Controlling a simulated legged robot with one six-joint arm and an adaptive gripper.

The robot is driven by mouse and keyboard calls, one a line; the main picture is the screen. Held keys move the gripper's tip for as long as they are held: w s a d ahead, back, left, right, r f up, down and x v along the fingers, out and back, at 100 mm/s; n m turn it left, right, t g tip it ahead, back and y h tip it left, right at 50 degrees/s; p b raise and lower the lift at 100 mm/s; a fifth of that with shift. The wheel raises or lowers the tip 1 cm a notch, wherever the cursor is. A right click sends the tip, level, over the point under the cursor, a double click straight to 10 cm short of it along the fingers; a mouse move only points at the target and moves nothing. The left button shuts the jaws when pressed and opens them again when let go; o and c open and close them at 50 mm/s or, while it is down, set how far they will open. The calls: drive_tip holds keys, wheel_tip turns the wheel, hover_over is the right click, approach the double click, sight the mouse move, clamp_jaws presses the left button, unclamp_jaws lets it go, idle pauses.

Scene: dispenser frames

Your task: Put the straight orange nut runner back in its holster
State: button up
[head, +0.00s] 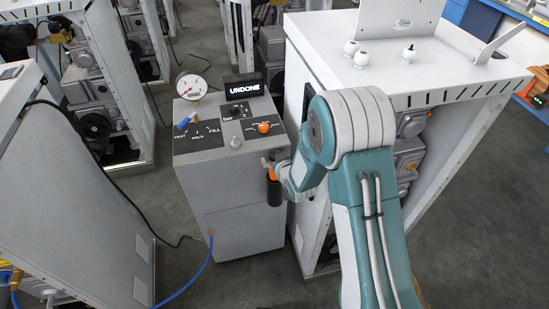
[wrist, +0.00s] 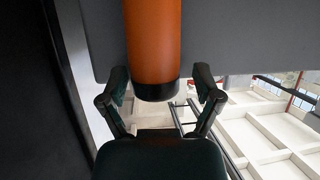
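The straight orange nut runner (wrist: 153,40) hangs into the top of the wrist view, its black end (wrist: 156,90) pointing at my palm. My gripper (wrist: 161,72) has one finger on each side of that end. The fingers are spread, with a clear gap on the right and a narrower one on the left; I see no firm grip. In the head view, a short orange part (head: 270,173) shows above a black cylinder, which looks like the holster (head: 275,192), on the right side of the grey cabinet. My arm hides part of this spot, so how deep the tool sits cannot be told.
The grey cabinet (head: 225,215) carries a pressure gauge (head: 192,87), an orange knob (head: 263,127) and an "UNDONE" sign (head: 244,87). A white frame (head: 330,70) stands close on the right, another housing (head: 75,200) on the left. A blue hose (head: 190,281) runs to the cabinet's front.

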drive_tip(key=shift+d, duration=0.2)
drive_tip(key=v, duration=1.2)
drive_tip(key=shift+r, duration=0.1)
